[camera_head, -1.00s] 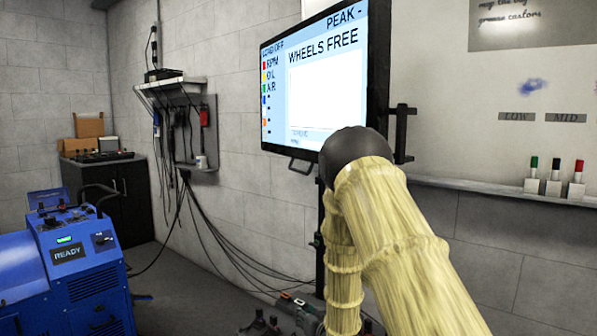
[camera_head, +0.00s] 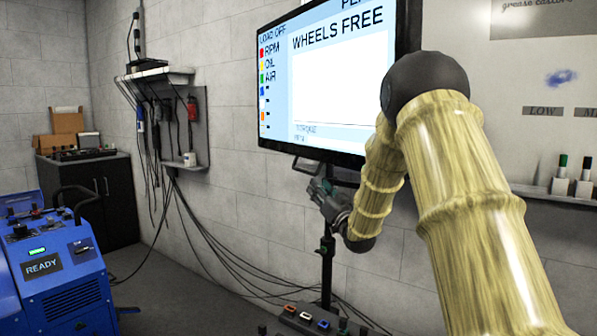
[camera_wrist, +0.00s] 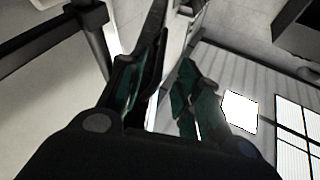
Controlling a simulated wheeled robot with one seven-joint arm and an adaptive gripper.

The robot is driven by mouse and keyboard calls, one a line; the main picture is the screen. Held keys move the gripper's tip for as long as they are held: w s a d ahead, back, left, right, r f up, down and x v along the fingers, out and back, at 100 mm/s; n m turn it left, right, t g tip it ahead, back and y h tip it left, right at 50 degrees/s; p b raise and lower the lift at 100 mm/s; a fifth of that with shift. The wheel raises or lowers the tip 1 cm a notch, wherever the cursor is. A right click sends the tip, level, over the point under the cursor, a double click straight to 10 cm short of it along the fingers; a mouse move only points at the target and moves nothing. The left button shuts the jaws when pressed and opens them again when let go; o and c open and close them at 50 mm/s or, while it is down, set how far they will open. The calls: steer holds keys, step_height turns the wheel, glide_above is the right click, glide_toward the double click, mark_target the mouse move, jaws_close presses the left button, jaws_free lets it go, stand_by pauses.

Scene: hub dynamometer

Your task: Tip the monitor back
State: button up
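The monitor (camera_head: 338,80) is a large black-framed screen reading "WHEELS FREE", on a black stand pole (camera_head: 327,262). A dark loop handle (camera_head: 308,164) hangs under the lower edge, partly hidden near my gripper. My gripper (camera_head: 322,190) is just below that edge, its fingers pointing up and left. In the wrist view my gripper (camera_wrist: 168,65) has its two greenish fingers apart, with a dark edge showing close to the left one. I cannot tell whether it touches anything.
A blue machine (camera_head: 60,265) marked "READY" stands at the left. A wall shelf (camera_head: 160,75) with hanging cables is behind it, by a black cabinet (camera_head: 95,190). A whiteboard ledge with markers (camera_head: 562,178) is at the right. A box with coloured switches (camera_head: 305,318) sits low in front.

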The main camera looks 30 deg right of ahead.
mark_target(305, 171)
steer(key=x, duration=1)
steer(key=shift+w+r, duration=0.2)
steer(key=shift+w, duration=0.15)
jaws_close()
